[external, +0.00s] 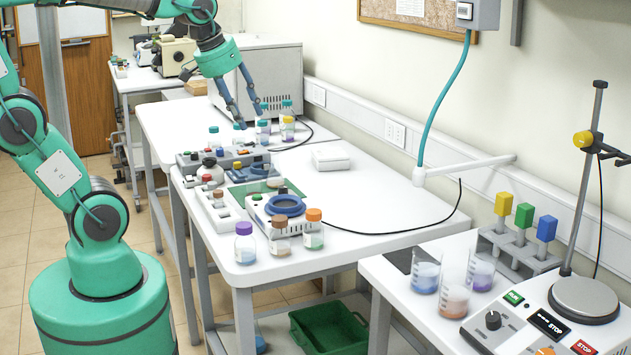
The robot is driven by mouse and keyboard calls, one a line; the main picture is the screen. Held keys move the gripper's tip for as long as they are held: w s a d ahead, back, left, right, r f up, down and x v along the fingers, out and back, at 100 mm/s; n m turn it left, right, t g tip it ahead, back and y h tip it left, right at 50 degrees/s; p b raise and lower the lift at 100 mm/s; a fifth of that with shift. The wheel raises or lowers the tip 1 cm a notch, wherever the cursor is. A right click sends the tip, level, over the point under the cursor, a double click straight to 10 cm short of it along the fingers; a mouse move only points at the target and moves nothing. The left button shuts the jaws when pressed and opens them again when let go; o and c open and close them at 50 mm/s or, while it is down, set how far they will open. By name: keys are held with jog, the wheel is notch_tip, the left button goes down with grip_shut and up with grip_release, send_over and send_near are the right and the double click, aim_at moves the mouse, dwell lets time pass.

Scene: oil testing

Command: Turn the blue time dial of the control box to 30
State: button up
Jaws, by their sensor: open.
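My gripper (251,119) is open, with its fingers pointing down over the back of the middle table, close to several small capped bottles. No bottle is clearly between its fingers. A long grey box with small knobs (193,160) stands on the table in front of those bottles, apart from my gripper; I cannot tell whether it is the control box. A second box with a black knob, a green RUN button and STOP buttons (482,337) stands on the right table, far from my gripper. I cannot make out a blue time dial or its setting.
A device with a blue ring (285,205) and capped bottles (245,245) occupy the table's near end. A white box (330,158) lies near the wall. Beakers (425,275) and a clamp stand (582,190) are on the right table. The middle table's right side is mostly clear.

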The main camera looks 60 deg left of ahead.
jog(key=w+a+r+n+g+p, duration=0.1)
jog(key=w+a+n+p, duration=0.15)
jog(key=w+a, duration=0.35)
jog(key=w+a+r+n+p, duration=0.1)
jog(key=w+a+n, duration=0.25)
jog(key=a, duration=0.45)
jog(key=n+g+p, duration=0.3)
jog(key=n+p, duration=0.5)
jog(key=n, duration=0.9)
send_over(219, 149)
notch_tip(219, 149, down, 16)
jog(key=shift+s+r, duration=0.15)
jog(key=shift+r, duration=0.05)
jog(key=f, duration=0.7)
jog(key=f+b, duration=0.1)
jog(key=f, duration=0.5)
jog(key=shift+w+a+f+b, duration=0.2)
jog(key=shift+f+b, duration=0.1)
jog(key=shift+f, duration=0.1)
jog(key=shift+c, duration=0.2)
grip_shut()
